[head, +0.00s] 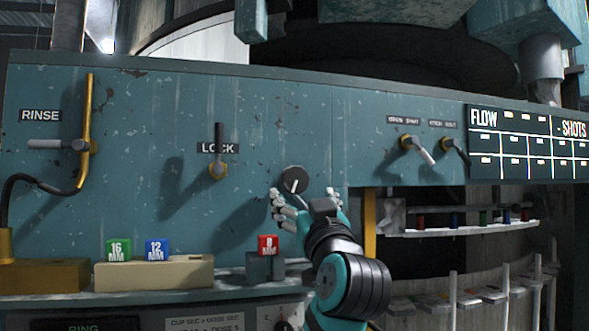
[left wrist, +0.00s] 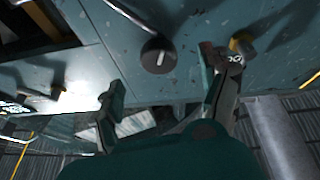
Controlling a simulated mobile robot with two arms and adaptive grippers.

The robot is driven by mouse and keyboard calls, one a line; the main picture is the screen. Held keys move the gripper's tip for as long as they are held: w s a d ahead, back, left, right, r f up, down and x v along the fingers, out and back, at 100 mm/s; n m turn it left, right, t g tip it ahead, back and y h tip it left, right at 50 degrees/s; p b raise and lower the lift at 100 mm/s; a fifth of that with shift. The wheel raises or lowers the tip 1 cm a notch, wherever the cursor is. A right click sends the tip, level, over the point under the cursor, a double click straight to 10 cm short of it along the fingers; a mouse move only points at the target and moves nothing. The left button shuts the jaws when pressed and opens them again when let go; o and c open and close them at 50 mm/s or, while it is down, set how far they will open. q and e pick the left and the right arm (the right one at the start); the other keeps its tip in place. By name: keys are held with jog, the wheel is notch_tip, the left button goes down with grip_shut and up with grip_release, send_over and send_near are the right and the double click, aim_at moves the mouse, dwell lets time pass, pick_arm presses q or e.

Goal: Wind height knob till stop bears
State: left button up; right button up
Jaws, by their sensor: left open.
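A round dark knob (head: 295,180) with a white pointer line sits on the teal panel, right of the LOCK lever; I see no label on it. In the left wrist view the same knob (left wrist: 158,54) lies beyond my fingers, its pointer near upright in the picture. My left gripper (head: 303,197) is open just below the knob, fingers spread. In the left wrist view the gripper (left wrist: 168,76) is empty, and its fingertips look apart from the knob. My right gripper is not in view. No stop can be told for sure.
The LOCK lever (head: 217,155) stands left of the knob, the RINSE lever (head: 60,144) further left. A red 8 MM block (head: 268,245) stands below; green (head: 118,249) and blue (head: 157,249) blocks sit left on a beige block. Two small levers (head: 417,147) are at right.

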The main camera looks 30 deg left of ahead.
aim_at(295, 183)
pick_arm(q)
jog(key=p+x, duration=0.4)
jog(key=x, duration=0.4)
jog(key=shift+r, duration=0.2)
jog(key=shift+w+a, duration=0.4)
jog(key=shift+w, duration=0.1)
jog(key=c, duration=1.2)
jog(key=shift+o, duration=0.2)
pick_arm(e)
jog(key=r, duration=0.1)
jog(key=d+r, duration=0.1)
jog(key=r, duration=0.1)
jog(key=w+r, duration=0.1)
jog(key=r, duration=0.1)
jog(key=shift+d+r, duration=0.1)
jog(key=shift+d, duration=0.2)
pick_arm(q)
jog(key=shift+m, duration=0.6)
